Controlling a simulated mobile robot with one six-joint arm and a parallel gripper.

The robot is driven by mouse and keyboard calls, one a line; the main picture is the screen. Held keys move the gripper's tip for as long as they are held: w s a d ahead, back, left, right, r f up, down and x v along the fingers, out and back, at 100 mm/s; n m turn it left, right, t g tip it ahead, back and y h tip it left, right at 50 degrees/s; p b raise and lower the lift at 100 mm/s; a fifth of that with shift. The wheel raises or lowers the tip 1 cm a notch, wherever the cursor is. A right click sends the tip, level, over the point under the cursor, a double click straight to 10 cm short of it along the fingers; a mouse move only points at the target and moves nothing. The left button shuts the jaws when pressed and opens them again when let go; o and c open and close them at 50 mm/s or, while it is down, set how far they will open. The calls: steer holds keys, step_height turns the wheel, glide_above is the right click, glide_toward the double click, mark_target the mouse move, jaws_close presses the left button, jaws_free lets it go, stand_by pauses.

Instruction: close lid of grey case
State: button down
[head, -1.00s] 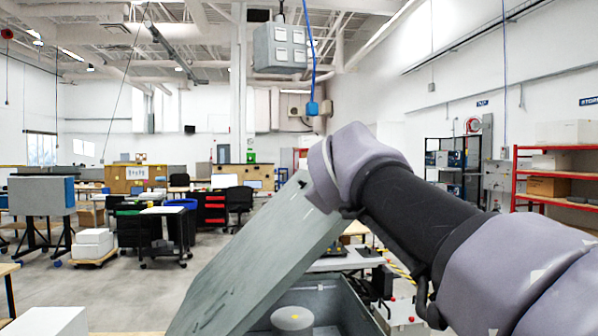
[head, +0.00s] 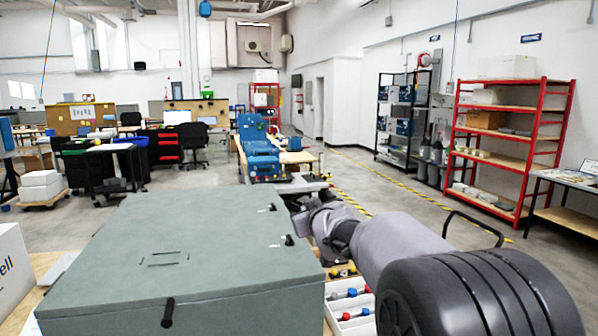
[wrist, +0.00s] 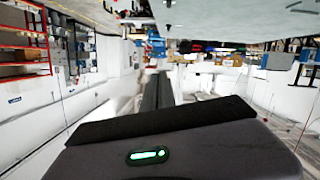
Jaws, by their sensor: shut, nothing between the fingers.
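The grey case (head: 95,310) stands at the lower left of the head view. Its lid (head: 185,225) lies flat over it and hides the inside. No gap between lid and case can be made out. My gripper shows in the wrist view as a dark body with its two fingers together (wrist: 157,78) and nothing between them. In the head view my arm reaches in from the lower right, beside the case's right side, and the fingertips cannot be made out. A pale grey surface, perhaps the case, fills the top of the wrist view, apart from the fingers.
A white tray (head: 350,312) with red and blue parts lies right of the case. A white box (head: 15,275) stands at its left. A blue machine (head: 258,150) stands behind. Red shelving (head: 515,150) is farther right, with open floor before it.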

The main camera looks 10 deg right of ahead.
step_height(320, 180, down, 10)
steer(key=d+b, duration=0.2)
steer(key=b, duration=0.4)
steer(key=shift+s+d+f, duration=0.15)
steer(key=shift+d, duration=0.05)
